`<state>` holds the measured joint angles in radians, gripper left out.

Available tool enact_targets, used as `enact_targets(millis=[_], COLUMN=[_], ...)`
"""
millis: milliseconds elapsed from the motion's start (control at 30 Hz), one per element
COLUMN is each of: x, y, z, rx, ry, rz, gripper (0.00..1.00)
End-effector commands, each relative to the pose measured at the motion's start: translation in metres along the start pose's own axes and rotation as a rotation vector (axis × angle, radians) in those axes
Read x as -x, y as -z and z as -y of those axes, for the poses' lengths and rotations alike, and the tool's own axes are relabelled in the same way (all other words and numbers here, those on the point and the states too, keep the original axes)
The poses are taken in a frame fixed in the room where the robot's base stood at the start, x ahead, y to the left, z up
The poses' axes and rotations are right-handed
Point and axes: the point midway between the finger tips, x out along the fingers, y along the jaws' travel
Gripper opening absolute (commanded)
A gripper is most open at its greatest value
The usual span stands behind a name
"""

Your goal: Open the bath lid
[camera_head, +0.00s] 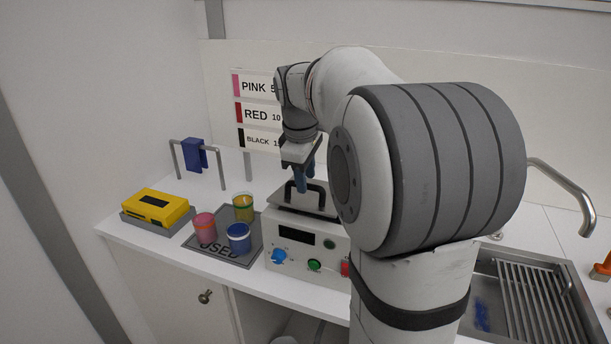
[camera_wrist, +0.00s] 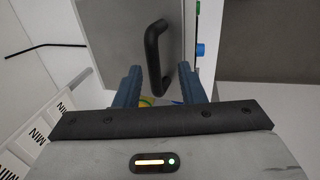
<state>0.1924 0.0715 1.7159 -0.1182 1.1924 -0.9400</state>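The bath (camera_head: 300,246) is a pale box with a dark display, a blue knob, a green button and a red switch on its front. Its grey lid (camera_head: 290,200) lies on top and looks closed; a black arched handle (camera_head: 318,190) stands on it. In the wrist view the lid (camera_wrist: 118,30) and its black handle (camera_wrist: 153,58) show ahead of the fingers. My gripper (camera_head: 303,178) is above the lid, close to the handle. In the wrist view my gripper (camera_wrist: 162,85) is open, its two blue fingers apart with nothing held. My arm hides the bath's right side.
Pink (camera_head: 205,227), yellow (camera_head: 243,206) and blue (camera_head: 238,238) jars stand on a grey USED mat (camera_head: 228,257) left of the bath. A yellow box (camera_head: 157,205) and a rack holding a blue item (camera_head: 194,155) stand farther left. A sink (camera_head: 530,300) is at right.

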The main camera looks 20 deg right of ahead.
Motion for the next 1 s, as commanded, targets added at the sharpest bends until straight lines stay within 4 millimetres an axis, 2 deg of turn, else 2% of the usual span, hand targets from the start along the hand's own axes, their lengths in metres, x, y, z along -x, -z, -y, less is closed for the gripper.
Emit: enact_targets(millis=[33, 633, 1000], x=[0.007, 0.048, 0.051], y=[0.0, 0.0, 0.0], z=[-0.001, -0.008, -0.008], rx=[0.0, 0.0, 0.0], ry=[0.0, -0.001, 0.0], rz=[0.0, 0.0, 0.0], gripper=[0.36, 0.36, 0.36])
